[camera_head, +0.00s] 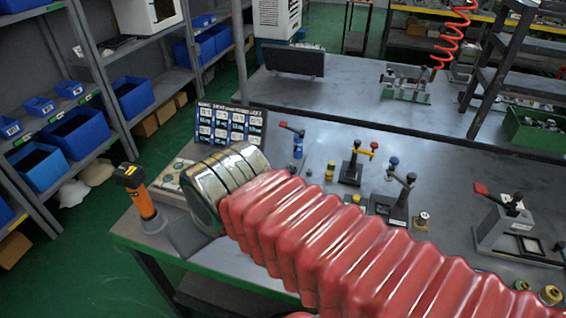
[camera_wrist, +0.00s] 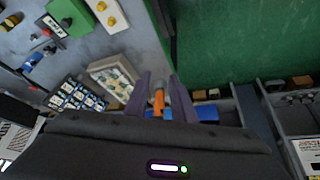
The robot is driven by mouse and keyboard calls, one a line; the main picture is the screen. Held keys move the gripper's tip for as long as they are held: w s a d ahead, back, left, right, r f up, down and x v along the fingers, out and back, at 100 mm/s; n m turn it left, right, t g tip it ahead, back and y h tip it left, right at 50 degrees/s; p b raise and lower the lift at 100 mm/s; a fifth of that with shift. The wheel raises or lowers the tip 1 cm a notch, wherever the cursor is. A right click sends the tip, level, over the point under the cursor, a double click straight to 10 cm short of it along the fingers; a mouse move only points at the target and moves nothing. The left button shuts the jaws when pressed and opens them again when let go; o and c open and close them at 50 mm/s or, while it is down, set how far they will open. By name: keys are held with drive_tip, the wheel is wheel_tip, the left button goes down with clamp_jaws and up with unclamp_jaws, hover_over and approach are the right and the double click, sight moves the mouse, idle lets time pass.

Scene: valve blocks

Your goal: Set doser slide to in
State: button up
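I cannot tell for sure which part is the doser slide. My gripper (camera_wrist: 160,80) shows as two purple fingers, spread apart. An orange-handled tool (camera_wrist: 158,103) appears between them, with gaps on both sides. I cannot tell its distance from the fingers. In the head view the tool (camera_head: 142,201) stands at the bench's left corner, and my red arm hides my fingers.
A label board (camera_head: 231,124) stands behind the cream block. Several lever valves, including a black one with a yellow handle (camera_head: 354,165), stand across the bench. Shelves with blue bins (camera_head: 76,133) are on the left. Green floor (camera_head: 105,210) lies between shelves and bench.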

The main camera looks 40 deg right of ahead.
drive_tip(key=shift+w, duration=0.3)
drive_tip(key=shift+w, duration=0.1)
drive_tip(key=w+d+g, duration=0.1)
drive_tip(key=w+d, duration=0.5)
drive_tip(key=d, duration=0.3)
drive_tip(key=w+d, duration=0.6)
drive_tip(key=d, duration=0.3)
drive_tip(key=d+f, duration=0.4)
drive_tip(key=d, duration=0.7)
drive_tip(key=d+f+n, duration=0.1)
drive_tip(key=d+f, duration=0.3)
drive_tip(key=d, duration=0.8)
